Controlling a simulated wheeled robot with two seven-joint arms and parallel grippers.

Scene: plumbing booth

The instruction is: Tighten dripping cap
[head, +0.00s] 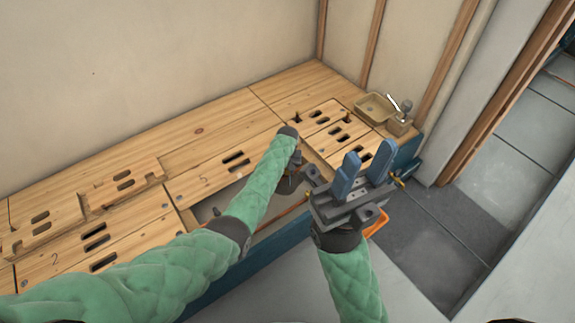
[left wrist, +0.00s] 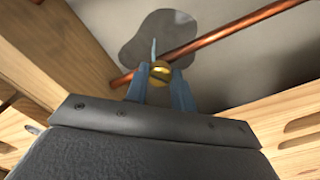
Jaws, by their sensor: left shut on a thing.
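The brass cap (left wrist: 160,72) shows in the left wrist view, with a slot across its face. It sits at a copper pipe (left wrist: 235,32) inside the floor opening. My left gripper (left wrist: 160,88) is shut on the cap, with one blue finger on each side. A thin pale-blue streak (left wrist: 154,48) shows beside the cap, over a dark patch (left wrist: 150,38) like a puddle. In the head view my left gripper (head: 289,184) reaches down into the opening, and my arm hides the cap. My right gripper (head: 364,176) is open and empty above the deck's front edge.
Wooden floor panels (head: 215,172) with slots surround the opening, and some loose panels (head: 122,182) are stacked at the left. A tan tray (head: 375,107) and a small container (head: 400,122) stand at the back right. Stud walls close off the back.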

